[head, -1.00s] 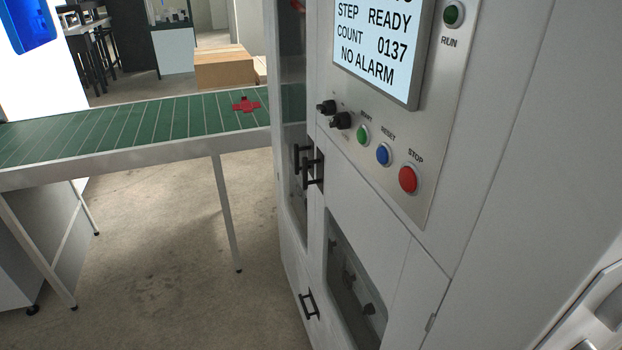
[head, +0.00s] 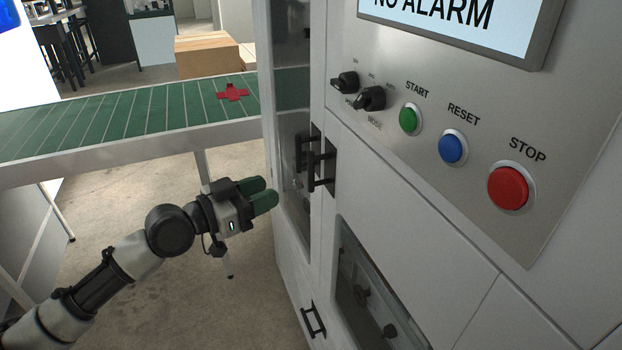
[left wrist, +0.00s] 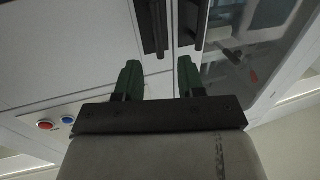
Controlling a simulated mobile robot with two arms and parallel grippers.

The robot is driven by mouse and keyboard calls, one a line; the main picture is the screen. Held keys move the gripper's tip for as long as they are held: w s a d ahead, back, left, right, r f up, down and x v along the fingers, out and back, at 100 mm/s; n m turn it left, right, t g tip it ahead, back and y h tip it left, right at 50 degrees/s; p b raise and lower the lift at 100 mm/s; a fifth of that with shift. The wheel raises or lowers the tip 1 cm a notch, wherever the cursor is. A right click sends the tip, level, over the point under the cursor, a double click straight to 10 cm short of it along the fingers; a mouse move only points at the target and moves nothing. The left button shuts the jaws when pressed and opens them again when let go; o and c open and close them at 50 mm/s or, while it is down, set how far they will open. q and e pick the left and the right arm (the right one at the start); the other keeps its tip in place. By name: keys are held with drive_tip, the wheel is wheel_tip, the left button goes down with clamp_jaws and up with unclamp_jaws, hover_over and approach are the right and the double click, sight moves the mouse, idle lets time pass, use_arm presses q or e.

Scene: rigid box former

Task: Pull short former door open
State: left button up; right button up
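The machine's front has two upright black handles side by side, a left one (head: 298,158) and a right one (head: 323,168). Both also show in the left wrist view, as dark bars (left wrist: 152,25) and (left wrist: 193,22). A tall narrow glass door (head: 293,110) is at the left, and a windowed lower panel (head: 375,300) is below. Which one is the short door, I cannot tell; all look closed. My left gripper (head: 268,194) is left of the handles, apart from them. In the left wrist view its green fingers (left wrist: 158,78) are spread and empty. My right gripper is out of view.
A third black handle (head: 312,320) is low on the machine. The control panel has knobs and START, RESET and STOP (head: 508,187) buttons. A green conveyor (head: 130,118) with a red cross-shaped piece (head: 232,92) runs left. Open floor (head: 170,290) lies below it.

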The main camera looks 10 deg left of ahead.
sight(311, 191)
use_arm(q)
drive_tip(key=p+x, duration=0.4)
drive_tip(key=x, duration=0.6)
drive_tip(key=shift+w+d+r, duration=0.15)
drive_tip(key=shift+w+d, duration=0.1)
drive_tip(key=shift+d, duration=0.1)
clamp_jaws()
